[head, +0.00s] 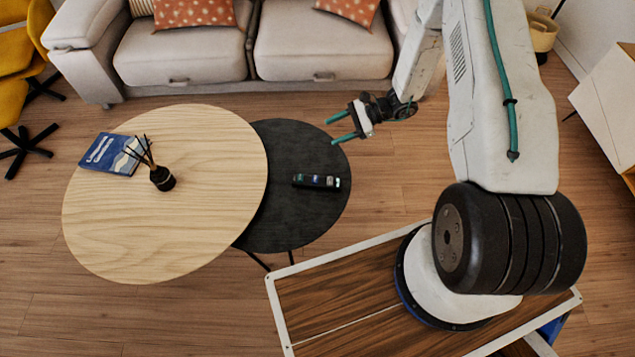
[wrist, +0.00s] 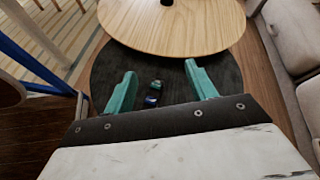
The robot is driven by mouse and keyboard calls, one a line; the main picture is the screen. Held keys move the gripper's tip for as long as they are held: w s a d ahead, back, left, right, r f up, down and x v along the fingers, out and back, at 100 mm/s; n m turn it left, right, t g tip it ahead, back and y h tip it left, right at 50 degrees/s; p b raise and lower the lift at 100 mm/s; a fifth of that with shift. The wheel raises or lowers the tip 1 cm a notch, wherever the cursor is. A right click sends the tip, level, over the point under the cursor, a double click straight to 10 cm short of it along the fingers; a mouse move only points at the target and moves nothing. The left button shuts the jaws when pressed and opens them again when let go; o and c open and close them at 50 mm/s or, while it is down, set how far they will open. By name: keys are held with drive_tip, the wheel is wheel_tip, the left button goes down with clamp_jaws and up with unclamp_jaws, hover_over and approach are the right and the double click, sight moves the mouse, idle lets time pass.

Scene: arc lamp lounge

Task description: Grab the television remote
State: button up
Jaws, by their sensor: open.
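The television remote (head: 316,181) is a small dark bar with a few coloured, shiny patches. It lies on the black round side table (head: 300,222), right of the wooden table. In the wrist view the remote (wrist: 153,94) shows between my two teal fingers, farther off and below them. My gripper (head: 338,131) is open and empty, above the back right edge of the black table. In the wrist view the fingers of my gripper (wrist: 160,85) stand wide apart. The remote's near end may be partly hidden in the wrist view.
A light wooden round table (head: 205,215) overlaps the black one and stands higher. It carries a dark reed diffuser (head: 162,179) and a blue book (head: 112,154). A grey sofa (head: 180,55) stands behind.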

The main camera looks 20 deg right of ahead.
sight(318, 179)
drive_tip(key=s+f+m+t, duration=0.1)
drive_tip(key=f+m, duration=0.1)
drive_tip(key=f, duration=0.4)
drive_tip(key=s+f+m+t, duration=0.1)
drive_tip(key=s+f+m, duration=0.1)
drive_tip(key=f, duration=0.4)
drive_tip(key=s+d+f+m+t, duration=0.1)
drive_tip(key=s+f+m, duration=0.1)
drive_tip(key=f, duration=0.5)
drive_tip(key=shift+f+t, duration=0.1)
drive_tip(key=shift+t, duration=0.2)
drive_tip(key=shift+a+f+h, duration=0.2)
drive_tip(key=shift+f+h, duration=0.1)
drive_tip(key=x, duration=0.7)
drive_tip(key=shift+c, duration=0.3)
drive_tip(key=c, duration=0.9)
drive_tip(key=shift+r, duration=0.15)
